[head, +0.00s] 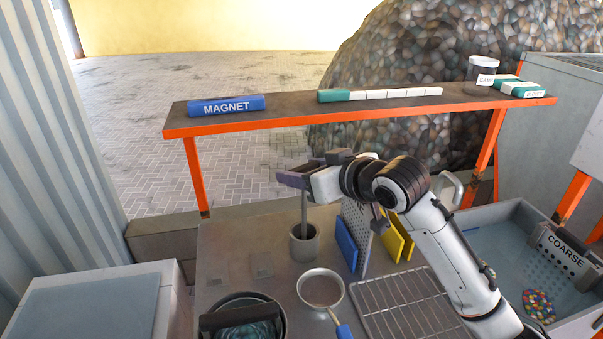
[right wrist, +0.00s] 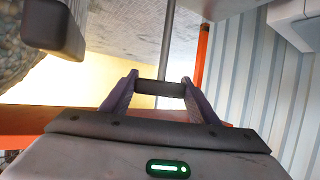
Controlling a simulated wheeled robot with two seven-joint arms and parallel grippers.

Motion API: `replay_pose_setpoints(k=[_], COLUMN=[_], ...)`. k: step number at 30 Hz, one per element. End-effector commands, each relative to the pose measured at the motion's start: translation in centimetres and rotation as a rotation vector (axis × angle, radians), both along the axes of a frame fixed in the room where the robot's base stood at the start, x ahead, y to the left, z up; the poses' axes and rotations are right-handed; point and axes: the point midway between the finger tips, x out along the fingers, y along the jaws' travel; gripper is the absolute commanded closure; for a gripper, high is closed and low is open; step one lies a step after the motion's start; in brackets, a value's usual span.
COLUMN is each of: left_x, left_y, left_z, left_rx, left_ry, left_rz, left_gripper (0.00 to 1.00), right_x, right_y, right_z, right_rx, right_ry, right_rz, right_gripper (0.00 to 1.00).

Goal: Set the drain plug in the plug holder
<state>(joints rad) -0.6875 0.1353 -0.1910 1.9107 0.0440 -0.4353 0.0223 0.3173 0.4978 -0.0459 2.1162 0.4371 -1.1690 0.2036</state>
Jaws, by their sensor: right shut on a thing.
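The drain plug shows as a thin grey rod (head: 304,208) hanging upright below my right gripper (head: 290,179). In the right wrist view, a dark crossbar (right wrist: 160,88) sits between the two purple fingers, with the rod (right wrist: 167,40) running from it. My right gripper is shut on this crossbar. The plug holder (head: 304,249) is a grey open cup on the bench directly below. The rod's lower end reaches into the cup's mouth; its tip is hidden, and I cannot tell whether it touches the bottom. My left gripper is not in view.
A shelf (head: 290,118) with a blue MAGNET block (head: 226,106) spans behind the gripper. Blue and yellow boards (head: 345,243) stand right of the holder. A round sieve (head: 320,290), a dark pan (head: 285,318) and a wire rack (head: 400,300) lie in front. A basin (head: 490,222) is at right.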

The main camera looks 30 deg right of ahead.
Motion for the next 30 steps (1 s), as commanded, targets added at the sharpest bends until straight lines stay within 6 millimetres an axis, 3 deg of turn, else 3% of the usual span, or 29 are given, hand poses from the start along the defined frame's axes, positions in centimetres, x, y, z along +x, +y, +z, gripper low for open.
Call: replay_pose_setpoints(k=[14,15,17,18,30], left_x=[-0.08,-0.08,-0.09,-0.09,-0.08], left_y=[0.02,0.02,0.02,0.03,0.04], left_z=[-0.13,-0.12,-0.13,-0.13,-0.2], left_rx=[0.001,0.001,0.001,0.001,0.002], left_ry=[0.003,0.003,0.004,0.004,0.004], left_rz=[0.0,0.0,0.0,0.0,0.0], left_gripper=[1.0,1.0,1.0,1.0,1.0], right_x=[-0.03,-0.03,-0.02,-0.02,-0.53], right_y=[-0.05,-0.04,-0.04,-0.04,-0.15], right_z=[-1.02,-1.05,-1.03,-1.03,-0.42], right_rx=[0.001,0.001,0.001,0.001,-0.001], right_ry=[-0.003,-0.002,-0.002,-0.002,-0.005], right_rz=[-0.001,-0.001,-0.001,0.0,-0.001], right_gripper=[0.9,0.41,0.31,0.27,0.27])
